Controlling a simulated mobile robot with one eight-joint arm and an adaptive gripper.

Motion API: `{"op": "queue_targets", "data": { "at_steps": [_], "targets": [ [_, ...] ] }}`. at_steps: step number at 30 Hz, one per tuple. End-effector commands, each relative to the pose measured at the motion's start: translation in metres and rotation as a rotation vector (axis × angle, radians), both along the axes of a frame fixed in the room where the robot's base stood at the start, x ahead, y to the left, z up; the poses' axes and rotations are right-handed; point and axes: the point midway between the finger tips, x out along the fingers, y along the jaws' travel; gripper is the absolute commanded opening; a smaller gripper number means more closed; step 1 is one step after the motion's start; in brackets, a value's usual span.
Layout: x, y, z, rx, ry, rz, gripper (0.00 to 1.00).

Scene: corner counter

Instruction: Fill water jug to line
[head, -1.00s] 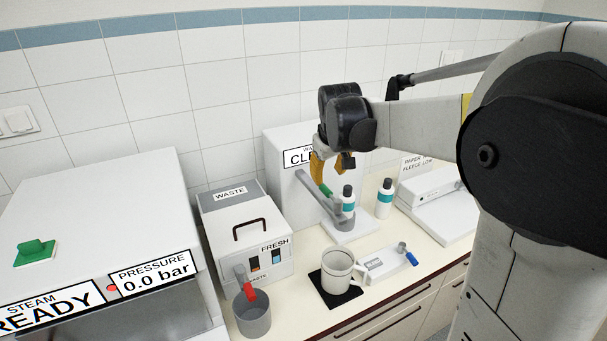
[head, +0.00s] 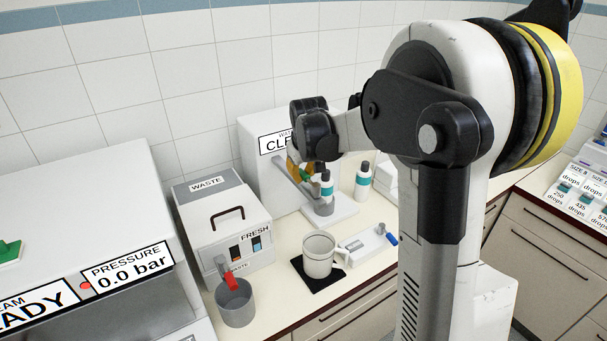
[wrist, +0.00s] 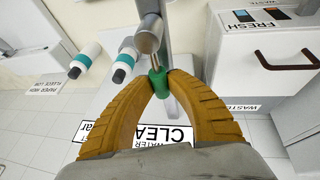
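A pale jug (head: 318,258) with a side handle stands upright on a black mat (head: 313,283) at the counter's front. I cannot make out a fill line or any water in it. The white clean-water box (head: 262,165) stands behind, with a grey metal spout (head: 292,178) sloping out over a white base. My gripper (head: 299,176) is at the spout's green-tipped handle. In the wrist view its orange fingers (wrist: 161,74) close around the green handle (wrist: 160,86), one on each side. The jug stands apart from the spout, nearer the front.
Two white bottles with teal bands, one (head: 326,187) by the spout and one (head: 362,182) to its right, stand close by. The waste box (head: 222,222) and a grey bucket (head: 236,305) are left of the jug. A white tray (head: 366,244) lies right of it.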

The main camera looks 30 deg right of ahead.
Motion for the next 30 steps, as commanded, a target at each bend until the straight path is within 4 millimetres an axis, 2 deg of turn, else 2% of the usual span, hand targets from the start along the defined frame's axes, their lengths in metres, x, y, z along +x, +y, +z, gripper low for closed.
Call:
{"op": "queue_targets", "data": {
  "at_steps": [10,21,30],
  "targets": [
    [0.0,-0.001,0.0,0.001,0.0,-0.015,0.0],
    [-0.002,-0.019,-0.001,0.001,0.001,-0.314,0.0],
    [-0.002,-0.02,-0.001,0.001,0.0,-0.332,0.0]
  ]
}}
